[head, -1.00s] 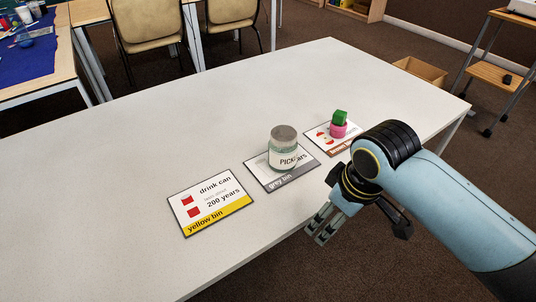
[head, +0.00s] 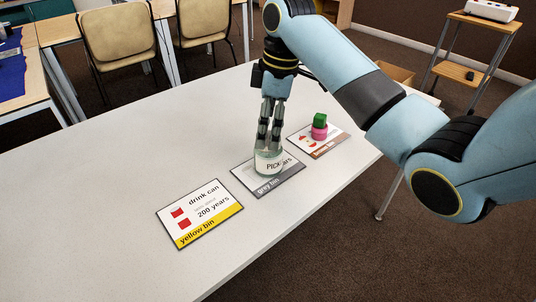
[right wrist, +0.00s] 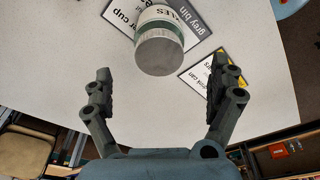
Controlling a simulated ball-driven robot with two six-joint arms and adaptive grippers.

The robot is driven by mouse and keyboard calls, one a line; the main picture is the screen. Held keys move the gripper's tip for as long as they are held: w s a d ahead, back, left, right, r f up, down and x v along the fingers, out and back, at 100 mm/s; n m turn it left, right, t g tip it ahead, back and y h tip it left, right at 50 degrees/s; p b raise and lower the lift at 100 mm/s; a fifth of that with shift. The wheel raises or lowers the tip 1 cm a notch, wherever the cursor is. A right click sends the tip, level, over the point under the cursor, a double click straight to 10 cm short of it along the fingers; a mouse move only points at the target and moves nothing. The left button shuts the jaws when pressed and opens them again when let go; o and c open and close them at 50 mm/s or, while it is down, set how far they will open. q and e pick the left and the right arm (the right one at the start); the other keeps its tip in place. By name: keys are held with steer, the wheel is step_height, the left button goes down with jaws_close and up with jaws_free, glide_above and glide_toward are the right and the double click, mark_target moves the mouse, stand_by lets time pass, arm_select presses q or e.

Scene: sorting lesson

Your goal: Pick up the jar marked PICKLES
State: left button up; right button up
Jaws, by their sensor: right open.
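My left gripper is not in view.
The yellow bin card (head: 200,213) lies to the jar's left. A third card (head: 331,146) lies to its right, bearing a pink and green object (head: 319,127). The left part of the white table (head: 90,190) is clear. Chairs stand behind it.

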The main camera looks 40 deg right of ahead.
mark_target(266, 151)
steer(key=f, duration=0.2)
steer(key=f+b, duration=0.1)
steer(key=f, duration=0.5)
steer(key=shift+w+a, duration=0.2)
steer(key=shift+w, duration=0.05)
steer(key=c, duration=1.3)
steer(key=shift+c, duration=0.3)
steer(key=shift+r, duration=0.1)
